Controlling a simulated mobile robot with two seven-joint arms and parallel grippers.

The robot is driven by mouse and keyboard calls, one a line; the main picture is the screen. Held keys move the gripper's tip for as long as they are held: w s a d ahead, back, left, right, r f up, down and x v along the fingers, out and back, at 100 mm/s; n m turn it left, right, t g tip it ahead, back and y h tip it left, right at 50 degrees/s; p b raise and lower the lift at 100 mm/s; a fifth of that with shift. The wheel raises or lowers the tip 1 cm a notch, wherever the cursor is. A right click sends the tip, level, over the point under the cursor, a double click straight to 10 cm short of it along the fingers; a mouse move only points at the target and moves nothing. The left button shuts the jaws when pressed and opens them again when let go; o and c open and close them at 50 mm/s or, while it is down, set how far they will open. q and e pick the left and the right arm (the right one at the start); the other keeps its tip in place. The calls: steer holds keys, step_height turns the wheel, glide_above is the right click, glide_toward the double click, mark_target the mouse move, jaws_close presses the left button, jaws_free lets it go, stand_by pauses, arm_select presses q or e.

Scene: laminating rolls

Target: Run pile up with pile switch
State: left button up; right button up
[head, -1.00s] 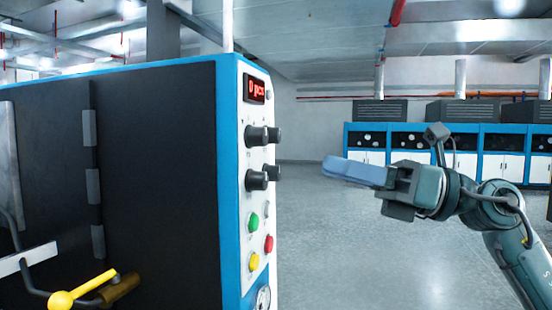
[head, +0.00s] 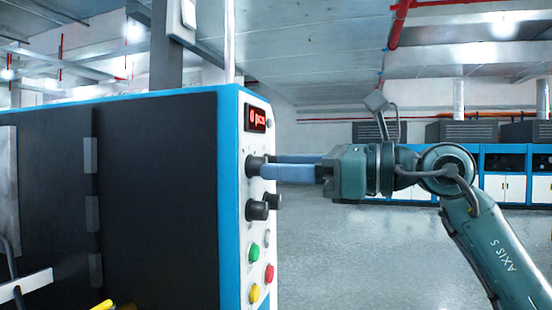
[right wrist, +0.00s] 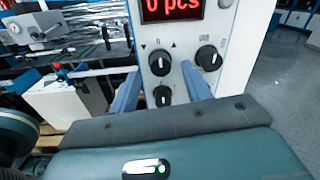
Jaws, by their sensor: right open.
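The control panel (head: 240,240) on the machine's narrow face carries black rotary knobs; I cannot tell which one is the pile switch. In the head view an upper knob (head: 256,166) and a lower knob (head: 257,210) show. In the right wrist view I see an upper left knob (right wrist: 159,65), an upper right knob (right wrist: 209,58) and a lower knob (right wrist: 162,96). My right gripper (head: 267,165) is open at the upper knob row. In the wrist view its fingers lie either side of the left knob column; contact is unclear. My left gripper is not in view.
A red display (head: 256,118) reads "0 pcs" above the knobs. Green (head: 254,251), red (head: 269,274) and yellow (head: 254,293) buttons sit below them. The machine's dark side (head: 155,190) fills the left. Open grey floor (head: 370,250) lies right, with blue-and-white cabinets behind.

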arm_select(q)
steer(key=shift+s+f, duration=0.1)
arm_select(e)
steer(key=shift+x, duration=1)
steer(key=c, duration=1)
